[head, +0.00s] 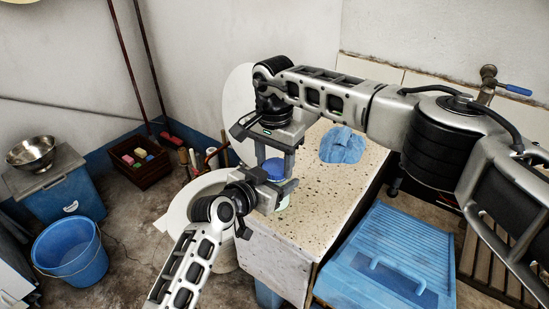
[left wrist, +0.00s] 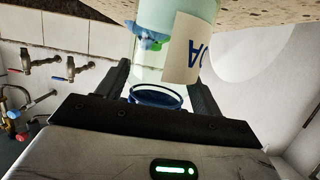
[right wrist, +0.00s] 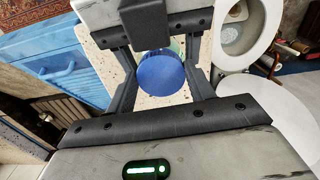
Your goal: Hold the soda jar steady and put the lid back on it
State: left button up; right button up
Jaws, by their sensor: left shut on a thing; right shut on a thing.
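The soda jar (left wrist: 152,62) is clear glass with pale contents and a paper label. It shows at the worktop's near-left corner in the head view (head: 283,203), mostly hidden by my grippers. My left gripper (head: 280,188) is shut around the jar from the side. The round blue lid (right wrist: 160,73) lies between the fingers of my right gripper (right wrist: 158,62), which is shut on it from above. In the head view the lid (head: 272,169) is over the jar's top. A blue ring shows at the jar's mouth end in the left wrist view; I cannot tell whether the lid is seated.
The speckled stone worktop (head: 325,205) carries a blue cloth (head: 342,145) behind the jar. A toilet (head: 178,212) stands left of the worktop. A blue bucket (head: 70,252) is at far left.

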jog(key=m, duration=0.4)
jog(key=shift+a+m, duration=0.1)
jog(key=shift+m, duration=0.2)
jog(key=m, duration=0.5)
jog(key=shift+w, duration=0.2)
jog(key=o, duration=0.9)
jog(key=shift+o, duration=0.2)
jog(key=shift+r, duration=0.1)
jog(key=shift+r, duration=2.2)
jog(key=shift+c, duration=0.3)
